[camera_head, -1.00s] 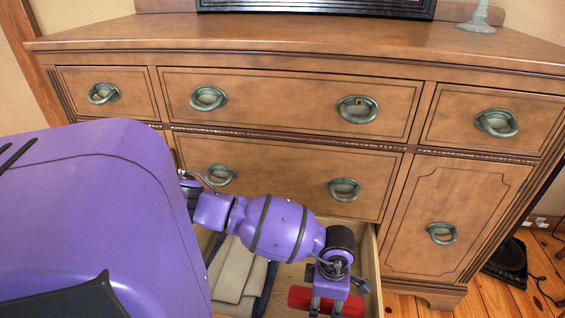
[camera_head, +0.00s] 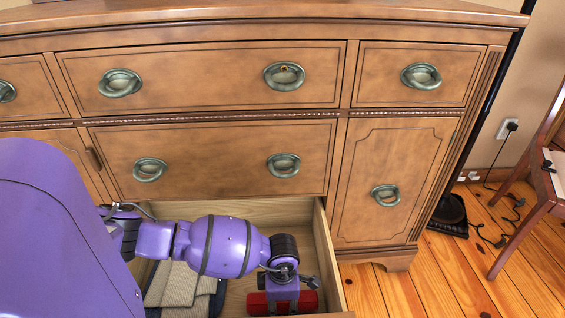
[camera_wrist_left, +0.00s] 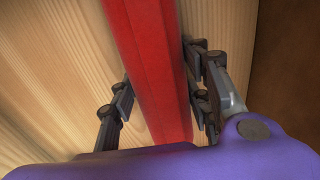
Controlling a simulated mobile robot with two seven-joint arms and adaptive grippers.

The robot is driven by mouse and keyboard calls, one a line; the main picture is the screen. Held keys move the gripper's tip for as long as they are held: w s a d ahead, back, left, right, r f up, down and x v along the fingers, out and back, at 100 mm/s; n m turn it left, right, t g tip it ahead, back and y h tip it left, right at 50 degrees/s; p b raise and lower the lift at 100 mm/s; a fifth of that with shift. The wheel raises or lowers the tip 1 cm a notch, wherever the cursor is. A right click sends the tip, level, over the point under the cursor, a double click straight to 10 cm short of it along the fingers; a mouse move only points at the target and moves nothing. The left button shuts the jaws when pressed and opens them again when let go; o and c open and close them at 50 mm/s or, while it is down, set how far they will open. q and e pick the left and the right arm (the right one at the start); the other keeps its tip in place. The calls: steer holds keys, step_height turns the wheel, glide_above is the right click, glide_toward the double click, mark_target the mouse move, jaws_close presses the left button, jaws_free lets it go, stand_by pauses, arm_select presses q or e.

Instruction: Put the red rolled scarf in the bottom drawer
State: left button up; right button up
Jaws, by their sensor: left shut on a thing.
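The red rolled scarf (camera_head: 257,304) is inside the open bottom drawer (camera_head: 325,250), near its right wall in the head view. My left gripper (camera_head: 284,306) reaches down into the drawer and is shut on the scarf. In the left wrist view the scarf (camera_wrist_left: 150,70) runs between the finger pads of my left gripper (camera_wrist_left: 158,100), with the pale wood of the drawer behind it. Whether the scarf touches the drawer floor is hard to tell. My right gripper is not in view.
Folded beige cloth (camera_head: 172,285) and dark cloth (camera_head: 205,299) lie in the drawer, left of the scarf. The dresser's other drawers and right door (camera_head: 390,185) are shut. A wooden chair (camera_head: 530,225) and cables stand at the right. The floor (camera_head: 440,285) between is clear.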

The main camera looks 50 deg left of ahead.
arm_select(q)
steer(key=shift+f, duration=0.2)
steer(key=o, duration=1.2)
steer(key=shift+o, duration=0.8)
step_height(320, 180, up, 11)
steer(key=p, duration=0.4)
steer(key=shift+r, duration=0.1)
steer(key=shift+r+p, duration=0.45)
steer(key=shift+r, duration=0.15)
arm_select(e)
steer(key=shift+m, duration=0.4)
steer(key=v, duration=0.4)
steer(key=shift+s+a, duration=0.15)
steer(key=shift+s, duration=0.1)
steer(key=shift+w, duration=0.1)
